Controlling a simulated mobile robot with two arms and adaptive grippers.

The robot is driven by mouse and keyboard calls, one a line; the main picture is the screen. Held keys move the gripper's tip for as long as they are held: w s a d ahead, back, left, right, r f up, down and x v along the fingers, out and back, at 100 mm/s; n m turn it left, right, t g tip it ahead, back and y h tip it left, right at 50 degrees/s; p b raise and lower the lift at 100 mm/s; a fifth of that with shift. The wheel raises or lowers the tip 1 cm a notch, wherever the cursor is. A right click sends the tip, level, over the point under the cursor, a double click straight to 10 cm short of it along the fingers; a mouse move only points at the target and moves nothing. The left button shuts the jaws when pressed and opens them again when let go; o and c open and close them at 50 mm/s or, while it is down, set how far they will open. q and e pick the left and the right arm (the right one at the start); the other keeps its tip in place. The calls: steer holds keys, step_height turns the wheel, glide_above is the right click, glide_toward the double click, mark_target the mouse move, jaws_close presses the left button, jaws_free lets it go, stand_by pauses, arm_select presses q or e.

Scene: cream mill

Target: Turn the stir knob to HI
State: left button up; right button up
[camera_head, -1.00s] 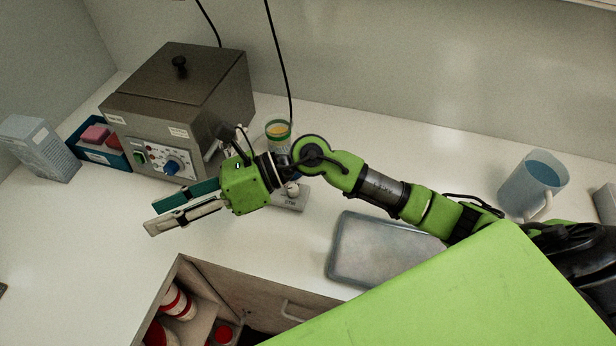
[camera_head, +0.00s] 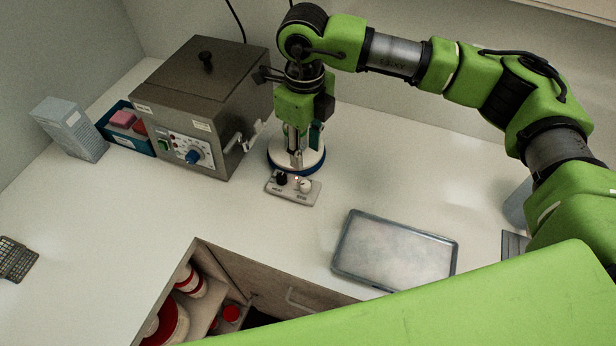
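The small grey control box (camera_head: 292,198) stands on the bench in front of a round blue-rimmed plate (camera_head: 284,168). It has a black knob (camera_head: 281,178) on the left and a white knob (camera_head: 305,186) on the right. The white knob sits above a label that was readable as STIR earlier. Its pointer direction is too small to tell. My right gripper (camera_head: 306,158) points down just behind the box, over the round plate. Its two fingers look apart, with nothing seen between them. The fingertips' height above the plate is unclear. My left gripper is not in view.
A grey metal bath (camera_head: 205,80) with a blue dial (camera_head: 193,157) stands to the left of the gripper, its tap close by. A grey tray (camera_head: 395,250) lies at right. An open drawer (camera_head: 262,290) holds red-lidded containers.

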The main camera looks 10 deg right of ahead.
mark_target(306, 184)
step_height(306, 184, down, 11)
steer(key=p, duration=0.4)
steer(key=shift+r, duration=0.15)
steer(key=shift+f, duration=0.55)
jaws_close()
